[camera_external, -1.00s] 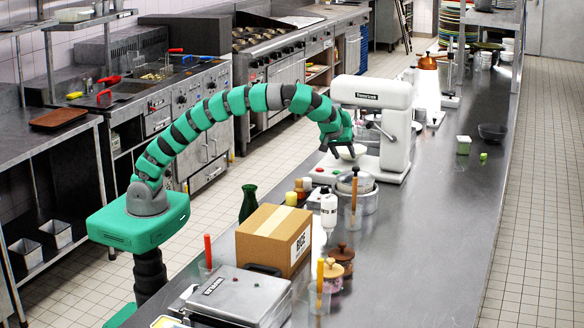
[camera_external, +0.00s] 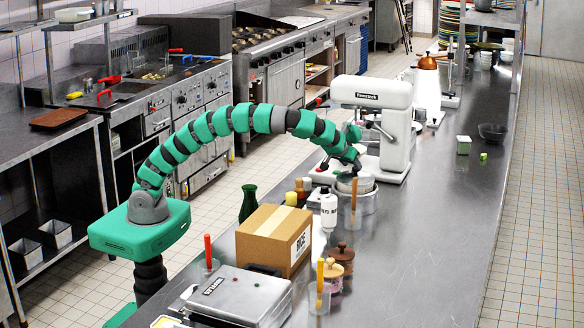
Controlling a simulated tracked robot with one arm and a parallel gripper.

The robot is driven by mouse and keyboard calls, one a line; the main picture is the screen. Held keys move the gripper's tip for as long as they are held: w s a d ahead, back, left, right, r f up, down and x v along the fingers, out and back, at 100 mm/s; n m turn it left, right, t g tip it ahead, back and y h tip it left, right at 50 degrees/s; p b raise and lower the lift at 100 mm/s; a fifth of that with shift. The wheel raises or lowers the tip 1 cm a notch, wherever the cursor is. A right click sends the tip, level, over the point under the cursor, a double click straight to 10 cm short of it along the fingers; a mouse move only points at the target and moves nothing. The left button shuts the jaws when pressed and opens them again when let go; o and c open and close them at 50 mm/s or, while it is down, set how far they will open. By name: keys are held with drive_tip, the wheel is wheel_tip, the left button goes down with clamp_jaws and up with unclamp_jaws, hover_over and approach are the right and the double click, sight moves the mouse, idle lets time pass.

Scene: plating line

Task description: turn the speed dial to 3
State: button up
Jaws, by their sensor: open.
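The white stand mixer (camera_external: 384,92) stands on the steel counter, with a dark lever on its side. My green and black arm reaches over to the mixer from the left. My gripper (camera_external: 342,168) is open, low over the front of the mixer's base and behind the steel pot (camera_external: 366,201). Its fingers are small and dark here, and I cannot tell whether they touch anything. I cannot make out the speed dial or its setting. My wrist and gripper cover part of the mixer's base and most of the bowl area.
A white bottle (camera_external: 328,212), small jars (camera_external: 299,190) and the pot crowd the space before the mixer. A cardboard box (camera_external: 273,238), a green bottle (camera_external: 249,203) and a grey appliance (camera_external: 238,297) stand nearer. The counter's right side is largely clear.

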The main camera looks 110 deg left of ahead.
drive_tip(key=x, duration=0.5)
drive_tip(key=shift+a, duration=0.1)
drive_tip(key=c, duration=1)
drive_tip(key=shift+o, duration=0.2)
